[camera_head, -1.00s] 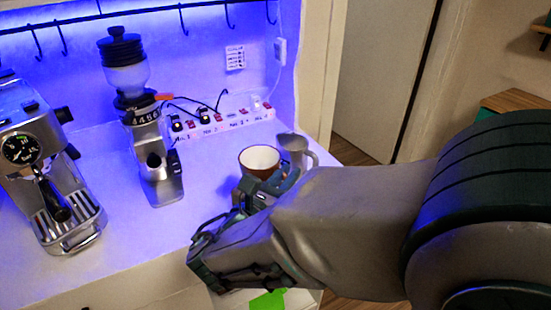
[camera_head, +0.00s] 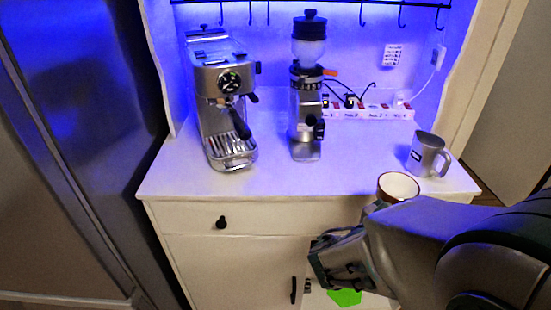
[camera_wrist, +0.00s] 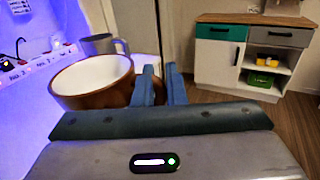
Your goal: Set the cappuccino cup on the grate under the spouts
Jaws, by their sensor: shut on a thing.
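The cappuccino cup (camera_head: 398,187), brown outside and white inside, is upright by the counter's front right edge in the head view. It also shows at left in the wrist view (camera_wrist: 98,95), with its inside empty. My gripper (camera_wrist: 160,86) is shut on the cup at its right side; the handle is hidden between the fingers. In the head view my arm hides the cup's lower part. The espresso machine (camera_head: 222,85) stands at the counter's left. Its grate (camera_head: 230,153) is bare, below the portafilter and spout area (camera_head: 238,118); the spouts are too small to make out.
A grinder (camera_head: 306,100) stands right of the machine. A metal pitcher (camera_head: 428,155) stands on the right of the counter (camera_head: 270,183), behind the cup. A power strip (camera_head: 375,112) with cables lies along the back wall. The front middle of the counter is clear.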

